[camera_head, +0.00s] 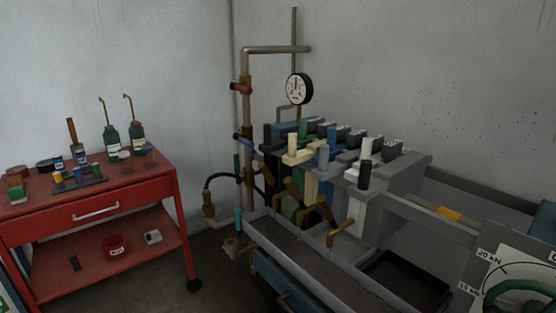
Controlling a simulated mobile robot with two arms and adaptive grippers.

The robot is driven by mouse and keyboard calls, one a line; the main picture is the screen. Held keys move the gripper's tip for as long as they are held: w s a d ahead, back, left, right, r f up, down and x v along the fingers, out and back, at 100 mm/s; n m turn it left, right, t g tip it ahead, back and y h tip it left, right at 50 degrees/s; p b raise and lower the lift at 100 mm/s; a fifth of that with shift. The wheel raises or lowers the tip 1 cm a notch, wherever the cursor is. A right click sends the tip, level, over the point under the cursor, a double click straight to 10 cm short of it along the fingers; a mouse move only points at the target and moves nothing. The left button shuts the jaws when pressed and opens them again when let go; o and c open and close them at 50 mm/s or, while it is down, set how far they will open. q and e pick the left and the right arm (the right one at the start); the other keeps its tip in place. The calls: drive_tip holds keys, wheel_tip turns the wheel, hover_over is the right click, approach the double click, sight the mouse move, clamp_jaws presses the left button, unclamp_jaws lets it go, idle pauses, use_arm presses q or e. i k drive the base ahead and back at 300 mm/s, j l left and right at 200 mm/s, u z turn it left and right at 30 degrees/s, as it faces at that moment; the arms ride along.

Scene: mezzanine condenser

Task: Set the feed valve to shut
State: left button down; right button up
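Neither of my grippers is in view. A vertical feed pipe (248,118) stands against the wall in the corner. A valve with a red handle (240,88) sits on its upper part, the handle pointing left, roughly across the pipe. Lower down is a valve with a blue handle (243,140), tilted across the pipe. A small dark green handle (237,164) shows below that, near a black hose. No label shows which of these is the feed valve. A round pressure gauge (299,89) is on a branch to the right.
A red cart (140,190) with bottles and small parts stands at left. A bank of tap levers (325,160) with brass spouts stands above a grey trough (300,250) at centre right. A dial board (520,280) is at lower right. Dark floor shows between cart and trough.

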sight(236, 161)
drive_tip(key=i+j+z, duration=0.2)
drive_tip(key=z, duration=0.15)
drive_tip(key=i+j+z, duration=0.2)
drive_tip(key=j+z, duration=0.2)
drive_tip(key=i+j+z, duration=0.1)
drive_tip(key=j+z, duration=0.25)
drive_tip(key=l, duration=0.1)
